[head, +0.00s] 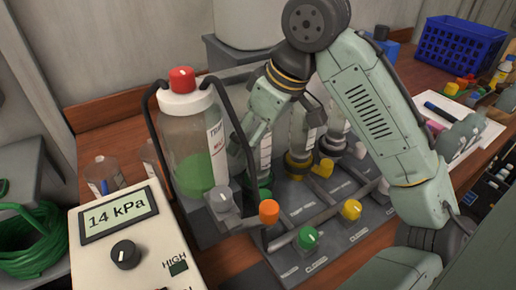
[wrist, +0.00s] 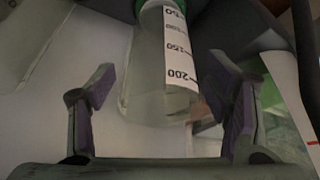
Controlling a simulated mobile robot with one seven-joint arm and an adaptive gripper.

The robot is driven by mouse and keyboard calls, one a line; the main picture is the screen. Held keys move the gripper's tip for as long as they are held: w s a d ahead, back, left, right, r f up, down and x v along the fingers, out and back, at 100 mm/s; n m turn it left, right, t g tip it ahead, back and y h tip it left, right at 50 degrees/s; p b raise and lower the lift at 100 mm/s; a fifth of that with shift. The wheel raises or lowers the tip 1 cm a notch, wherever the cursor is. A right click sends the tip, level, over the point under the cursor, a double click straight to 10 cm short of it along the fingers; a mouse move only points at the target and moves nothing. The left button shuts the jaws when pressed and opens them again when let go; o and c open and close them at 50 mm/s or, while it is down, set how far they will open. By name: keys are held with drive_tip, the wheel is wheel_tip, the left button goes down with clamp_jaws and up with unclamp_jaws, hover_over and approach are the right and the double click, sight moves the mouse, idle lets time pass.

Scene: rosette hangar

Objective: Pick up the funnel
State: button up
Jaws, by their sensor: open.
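A clear graduated funnel (head: 265,158) with a white scale strip stands on a green collar on the grey manifold, just right of the large bottle. My gripper (head: 252,138) is at its upper part, and the arm partly hides it. In the wrist view the funnel (wrist: 150,65) lies between the two spread fingers of my gripper (wrist: 163,72), with its scale reading up to 200. Gaps show on both sides at the fingertips, and I see no grip on it. Two similar funnels (head: 303,135) stand further right, partly behind my arm.
The bottle (head: 193,140) with a red knob and black tube handles stands close to the left of my gripper. A gauge box (head: 125,240) reads 14 kPa. Coloured valve knobs (head: 308,238) line the manifold's front. A blue basket (head: 458,43) is at the back right.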

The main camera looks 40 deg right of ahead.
drive_tip(key=shift+x, duration=0.95)
drive_tip(key=c, duration=1.3)
drive_tip(key=shift+o, duration=0.2)
drive_tip(key=shift+r, duration=0.15)
